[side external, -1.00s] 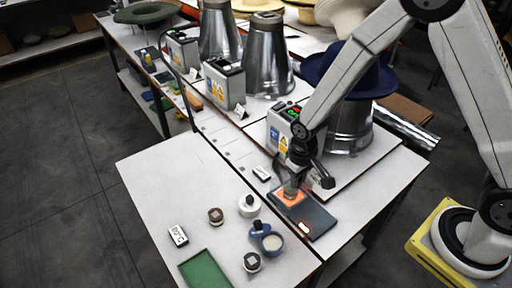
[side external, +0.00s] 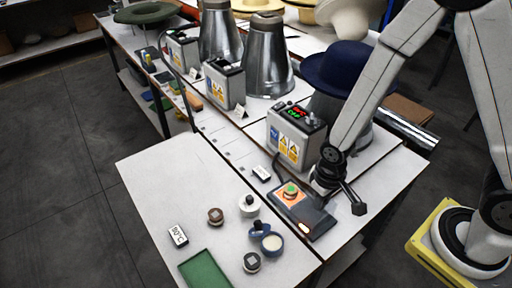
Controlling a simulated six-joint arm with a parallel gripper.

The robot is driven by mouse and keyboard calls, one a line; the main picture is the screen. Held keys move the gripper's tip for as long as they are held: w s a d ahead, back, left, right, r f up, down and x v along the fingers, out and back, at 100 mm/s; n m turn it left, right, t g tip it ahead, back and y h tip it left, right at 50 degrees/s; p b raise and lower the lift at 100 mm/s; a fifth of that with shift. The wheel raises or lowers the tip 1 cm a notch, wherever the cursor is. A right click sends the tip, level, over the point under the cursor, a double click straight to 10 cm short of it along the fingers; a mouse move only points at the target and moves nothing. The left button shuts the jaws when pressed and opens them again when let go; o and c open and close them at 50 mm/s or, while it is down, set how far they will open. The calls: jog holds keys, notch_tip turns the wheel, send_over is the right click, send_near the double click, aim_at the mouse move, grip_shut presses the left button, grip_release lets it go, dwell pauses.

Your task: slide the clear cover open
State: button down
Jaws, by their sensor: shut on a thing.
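A dark control box (side external: 318,221) lies on the front white table, with an orange plate and a green button (side external: 290,189) on its top. The button shows uncovered. My gripper (side external: 318,192) is low over the right end of the box, to the right of the button. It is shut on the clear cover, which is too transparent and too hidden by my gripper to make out. The fingertips are small and dark against the box.
A grey controller with lit digits (side external: 291,137) stands behind the box, near a blue hat (side external: 345,68) on a metal form. The table's left part is clear.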

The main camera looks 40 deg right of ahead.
jog(key=c, duration=0.6)
grip_release()
jog(key=shift+o, duration=0.2)
jog(key=shift+r, duration=0.1)
jog(key=shift+r, duration=3.8)
jog(key=d+r+t, duration=0.2)
jog(key=d+r, duration=0.2)
jog(key=d, duration=0.2)
jog(key=shift+w+d+r+t, duration=0.15)
jog(key=shift+d+r+t, duration=0.1)
jog(key=shift+t, duration=0.05)
